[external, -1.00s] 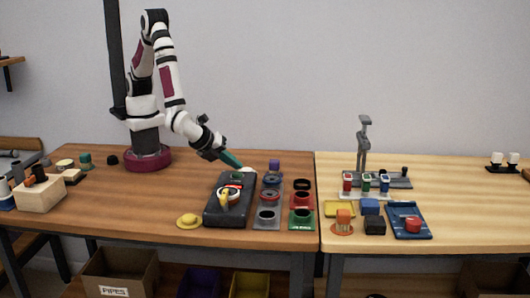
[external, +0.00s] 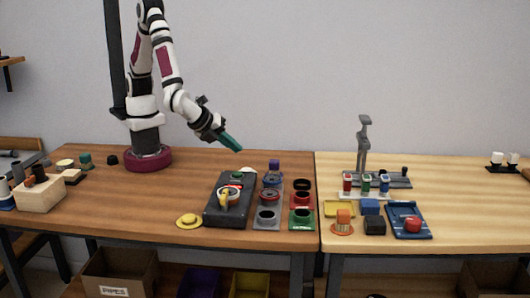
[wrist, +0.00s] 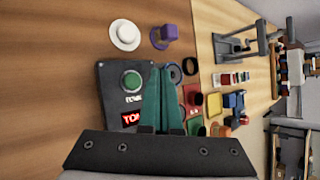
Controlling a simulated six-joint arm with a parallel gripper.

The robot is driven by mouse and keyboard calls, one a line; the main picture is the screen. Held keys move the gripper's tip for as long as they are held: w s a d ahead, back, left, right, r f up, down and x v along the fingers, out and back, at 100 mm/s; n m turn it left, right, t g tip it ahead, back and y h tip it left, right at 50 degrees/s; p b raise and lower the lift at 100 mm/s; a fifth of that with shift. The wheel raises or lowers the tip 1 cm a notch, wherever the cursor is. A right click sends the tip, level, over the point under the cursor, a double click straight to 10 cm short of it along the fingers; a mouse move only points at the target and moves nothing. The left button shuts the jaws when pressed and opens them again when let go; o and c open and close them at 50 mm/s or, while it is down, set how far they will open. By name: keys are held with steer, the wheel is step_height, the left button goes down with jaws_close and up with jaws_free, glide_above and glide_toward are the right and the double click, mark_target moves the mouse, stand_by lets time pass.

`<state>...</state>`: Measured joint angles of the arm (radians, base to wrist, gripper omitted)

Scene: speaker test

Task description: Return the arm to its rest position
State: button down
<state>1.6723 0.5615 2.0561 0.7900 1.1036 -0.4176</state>
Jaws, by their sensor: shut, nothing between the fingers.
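My gripper (external: 239,149) is shut and empty, with its green fingers together. In the external view it hangs in the air above the back of the dark speaker test box, its fingers pointing down to the right. In the wrist view the green fingers (wrist: 164,95) cover part of the test box (wrist: 112,75). The box shows a green button (wrist: 132,80) and a red lit display (wrist: 131,119). A yellow part (external: 224,199) sits on the box's front half in the external view. My arm is bent, its base on the left table.
A white round piece (wrist: 125,34) and a purple piece (wrist: 164,36) lie behind the box. Green, red and grey holders (external: 302,217) stand to its right. A yellow disc (external: 189,221) lies front left. A grey stand (external: 364,150) rises on the right table.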

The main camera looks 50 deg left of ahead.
stand_by(0.7)
steer(key=w+a+r+n+g+y, duration=0.1)
steer(key=w+a+r+n+y, duration=0.2)
steer(key=a, duration=0.4)
steer(key=w+a+r+n+g+y, duration=0.1)
steer(key=w+a+r+n+g, duration=0.1)
steer(key=w+a+n, duration=0.45)
steer(key=w+a+r+n+g+y, duration=0.1)
steer(key=w+a+r, duration=0.2)
steer(key=a, duration=0.6)
steer(key=s+a+r+n+g+h, duration=0.1)
steer(key=s+a+n+g, duration=0.1)
steer(key=s+a+n, duration=0.3)
steer(key=s+a+r+n+g+h, duration=0.1)
steer(key=s+a+n+g, duration=0.2)
steer(key=s+a+n, duration=0.3)
steer(key=s+a, duration=0.1)
steer(key=a, duration=0.4)
steer(key=shift+s+a+r+h, duration=0.15)
steer(key=shift+a+r+h, duration=0.05)
steer(key=shift+a+h, duration=0.2)
steer(key=shift+n, duration=0.25)
